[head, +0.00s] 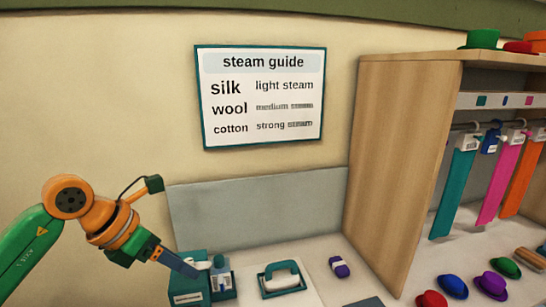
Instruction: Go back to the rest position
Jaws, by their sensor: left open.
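My left arm comes in from the left edge, green and orange. Its left gripper (182,263) is open and points down to the right, with dark fingers seen mostly from the side. The fingertips overlap the teal box (189,288) in the picture, and I cannot tell whether they touch it. I see nothing held in the fingers. My right gripper is not in view.
A teal-and-white bottle (221,285), a teal-handled steamer or iron (283,278) and a purple roll (340,267) are on the counter. A grey panel (260,213) stands behind. A wooden rack (400,150) with hanging strips and several small hats (453,286) fills the right.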

